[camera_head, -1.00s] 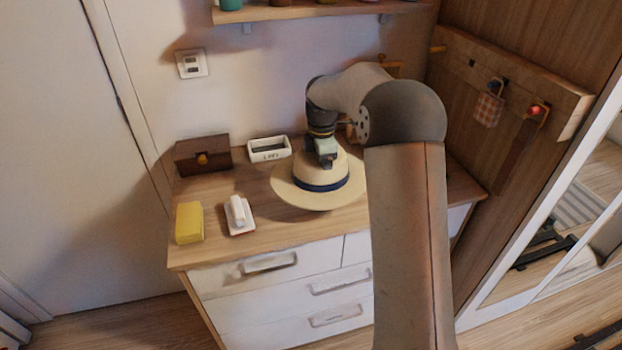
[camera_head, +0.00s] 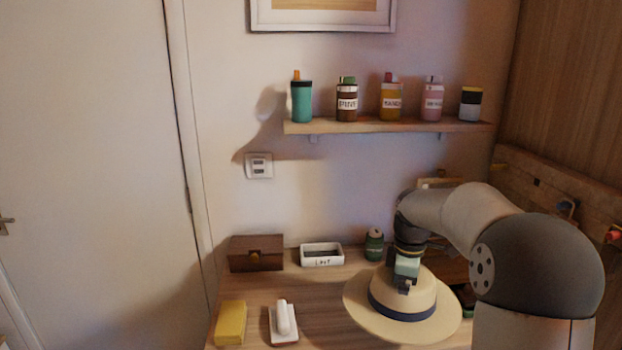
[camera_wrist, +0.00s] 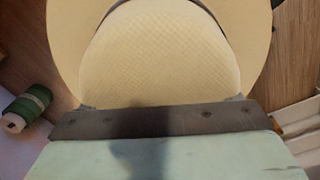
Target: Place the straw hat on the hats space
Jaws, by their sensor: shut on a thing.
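The straw hat (camera_head: 428,292) is cream with a dark blue band and a wide round brim. My gripper (camera_head: 405,284) is shut on the top of its crown from above. The hat is crown up, over the right part of the wooden dresser top, and seems raised off it; the gap below is hard to see. In the wrist view the hat's pale woven crown (camera_wrist: 160,60) fills the middle, against my gripper (camera_wrist: 160,112). The fingertips are hidden there. No marked hats space can be made out; a wooden rail (camera_head: 560,190) is on the right wall, partly behind my arm.
A wall shelf (camera_head: 390,127) with several bottles hangs above.

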